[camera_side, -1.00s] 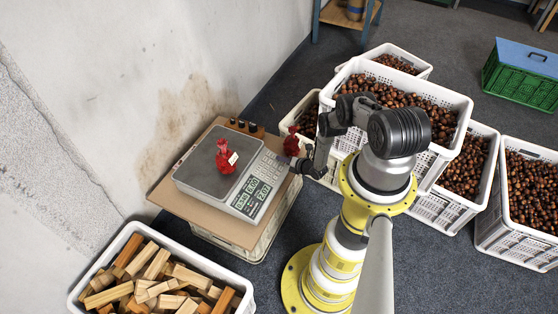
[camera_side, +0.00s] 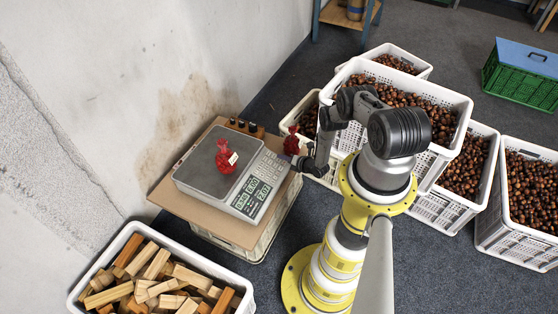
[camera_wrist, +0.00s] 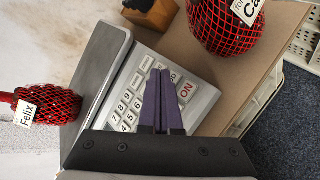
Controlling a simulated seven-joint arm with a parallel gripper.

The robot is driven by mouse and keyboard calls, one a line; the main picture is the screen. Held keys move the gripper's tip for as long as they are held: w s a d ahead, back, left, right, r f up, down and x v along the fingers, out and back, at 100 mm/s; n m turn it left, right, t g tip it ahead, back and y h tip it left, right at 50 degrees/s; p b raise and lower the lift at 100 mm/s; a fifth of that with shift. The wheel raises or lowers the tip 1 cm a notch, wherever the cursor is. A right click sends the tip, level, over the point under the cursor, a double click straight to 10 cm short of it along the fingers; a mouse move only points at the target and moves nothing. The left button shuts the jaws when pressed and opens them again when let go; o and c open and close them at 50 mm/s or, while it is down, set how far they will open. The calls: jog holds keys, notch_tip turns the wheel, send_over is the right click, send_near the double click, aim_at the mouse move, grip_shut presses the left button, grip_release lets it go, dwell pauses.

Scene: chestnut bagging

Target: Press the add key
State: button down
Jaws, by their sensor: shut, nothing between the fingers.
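The scale (camera_side: 207,176) stands on a brown board, with its grey pan, keypad (camera_side: 268,168) and lit display (camera_side: 251,194) facing the arm. In the wrist view the keypad (camera_wrist: 133,98) shows number keys and a red-lettered ON key (camera_wrist: 185,89). I cannot make out which key is the add key; my fingers hide part of the keypad. My gripper (camera_wrist: 160,74) is shut and empty, its purple fingertips over the keys. Whether they touch a key I cannot tell. In the side view my gripper (camera_side: 297,164) is beside the keypad's right edge.
A red net bag (camera_side: 226,160) labelled Felix sits on the pan. Another labelled red net bag (camera_wrist: 225,28) stands beside the scale, close to my fingers. A small wooden block (camera_wrist: 152,14) is behind the scale. Crates of chestnuts (camera_side: 440,107) and a crate of wood (camera_side: 150,283) stand around.

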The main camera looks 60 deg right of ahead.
jog(key=r, duration=0.1)
jog(key=s+r, duration=0.1)
jog(key=r, duration=0.2)
jog(key=shift+s+r, duration=0.3)
jog(key=shift+r, duration=0.05)
dwell(1.4)
